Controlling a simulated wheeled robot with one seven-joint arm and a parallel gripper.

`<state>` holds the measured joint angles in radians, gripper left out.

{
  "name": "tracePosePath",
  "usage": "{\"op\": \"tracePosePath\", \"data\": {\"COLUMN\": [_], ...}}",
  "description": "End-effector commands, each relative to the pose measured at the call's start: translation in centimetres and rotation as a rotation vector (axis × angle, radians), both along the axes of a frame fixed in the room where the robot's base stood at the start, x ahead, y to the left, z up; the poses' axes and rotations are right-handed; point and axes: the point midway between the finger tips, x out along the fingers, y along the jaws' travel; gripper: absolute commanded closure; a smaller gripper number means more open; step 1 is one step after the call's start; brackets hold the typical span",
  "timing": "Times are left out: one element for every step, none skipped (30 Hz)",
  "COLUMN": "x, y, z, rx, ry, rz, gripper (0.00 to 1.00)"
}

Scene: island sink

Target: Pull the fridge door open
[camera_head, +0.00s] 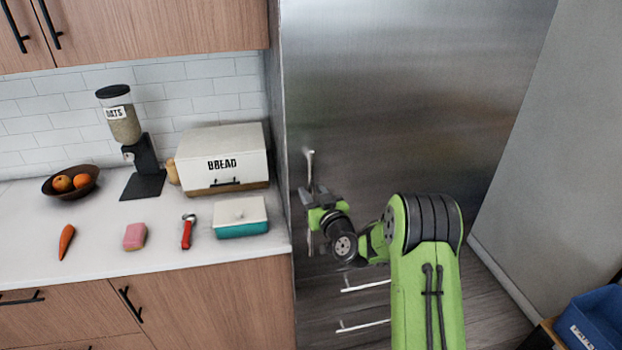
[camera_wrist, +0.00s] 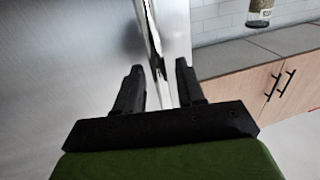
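The fridge door (camera_head: 420,110) is a tall brushed-steel panel and looks closed. Its vertical bar handle (camera_head: 310,160) runs down near the door's left edge. My gripper (camera_head: 313,197) is at the handle's height, in front of the door's left edge. In the wrist view the fingers of my gripper (camera_wrist: 159,67) are spread apart, with the shiny handle (camera_wrist: 150,30) running between them. A gap shows on each side, so the fingers do not look closed on it. My wrist hides the handle's middle in the head view.
Two horizontal drawer handles (camera_head: 364,286) sit below the door. A counter (camera_head: 90,240) at left holds a bread box (camera_head: 222,155), an oats dispenser (camera_head: 122,120) and a teal-white container (camera_head: 240,217). A blue bin (camera_head: 595,320) is at lower right. The grey wall (camera_head: 560,150) stands right of the fridge.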

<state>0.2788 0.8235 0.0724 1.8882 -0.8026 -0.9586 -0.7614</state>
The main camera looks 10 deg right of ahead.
Motion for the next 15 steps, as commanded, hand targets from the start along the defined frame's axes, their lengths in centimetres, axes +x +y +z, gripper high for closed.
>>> {"op": "tracePosePath", "data": {"x": [0.60,0.88,1.15,1.28,1.39,1.44,1.45,1.45,1.43,1.43,1.42,1.42,1.41,1.41,1.40], "y": [0.19,0.24,0.29,0.31,0.30,0.29,0.29,0.29,0.29,0.29,0.28,0.28,0.28,0.27,0.27], "z": [0.29,0.21,0.13,0.10,0.05,-0.01,-0.06,-0.10,-0.13,-0.14,-0.15,-0.15,-0.15,-0.15,-0.15], "rx": [0.001,0.000,0.001,0.002,0.001,0.001,0.001,0.001,0.001,0.001,0.001,0.001,0.001,0.001,0.001], "ry": [0.000,0.000,0.000,0.000,0.000,0.000,0.000,0.000,0.001,0.001,0.001,0.001,0.001,0.001,0.001], "rz": [0.002,0.001,0.001,0.000,-0.001,-0.001,-0.001,-0.001,-0.001,-0.001,-0.001,-0.001,-0.001,-0.001,-0.001], "gripper": [0.62,0.62,0.62,0.62,0.62,0.62,0.62,0.62,0.62,0.62,0.62,0.65,0.69,0.74,0.80]}}
